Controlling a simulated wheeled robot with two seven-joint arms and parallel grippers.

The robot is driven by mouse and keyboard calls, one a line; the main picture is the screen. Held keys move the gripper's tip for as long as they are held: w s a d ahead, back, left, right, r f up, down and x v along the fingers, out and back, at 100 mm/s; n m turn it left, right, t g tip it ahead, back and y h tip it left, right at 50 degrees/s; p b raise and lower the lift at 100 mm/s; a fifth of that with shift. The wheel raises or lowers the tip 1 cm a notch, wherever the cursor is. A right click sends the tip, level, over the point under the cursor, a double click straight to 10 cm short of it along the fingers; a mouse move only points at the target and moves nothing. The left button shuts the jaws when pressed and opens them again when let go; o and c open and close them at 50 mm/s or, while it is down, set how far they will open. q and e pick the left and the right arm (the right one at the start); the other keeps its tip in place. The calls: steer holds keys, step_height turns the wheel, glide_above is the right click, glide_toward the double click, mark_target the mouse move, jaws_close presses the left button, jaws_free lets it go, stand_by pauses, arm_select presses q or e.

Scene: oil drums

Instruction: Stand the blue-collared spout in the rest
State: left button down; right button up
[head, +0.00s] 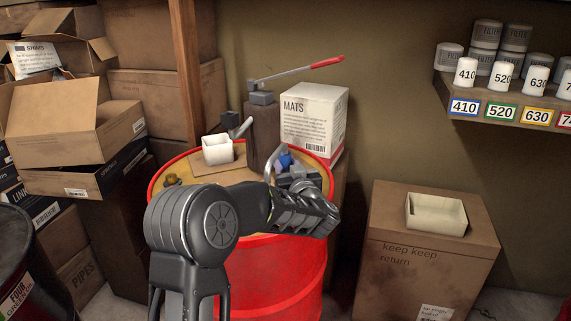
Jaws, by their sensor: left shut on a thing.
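The blue-collared spout (273,158) shows as a grey curved pipe with a blue collar (285,161), over the right part of the red drum. My left gripper (297,176) is shut on it; the fingers and my wrist hide its lower part. The spout tilts, and I cannot tell whether it touches the drum top. A white open square holder (217,151) stands on the board on the drum, left of the gripper, with a grey piece beside its right edge. I cannot tell for certain whether this holder is the rest. My right gripper is out of view.
The red drum (285,278) carries a brown board (205,170) and a brass-coloured fitting (172,180). Behind stand a block with a red-handled lever (328,62) and a MATS box (315,115). A cream tray (436,213) sits on a carton (415,275) at right.

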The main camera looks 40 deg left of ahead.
arm_select(q)
steer(key=shift+f, duration=0.35)
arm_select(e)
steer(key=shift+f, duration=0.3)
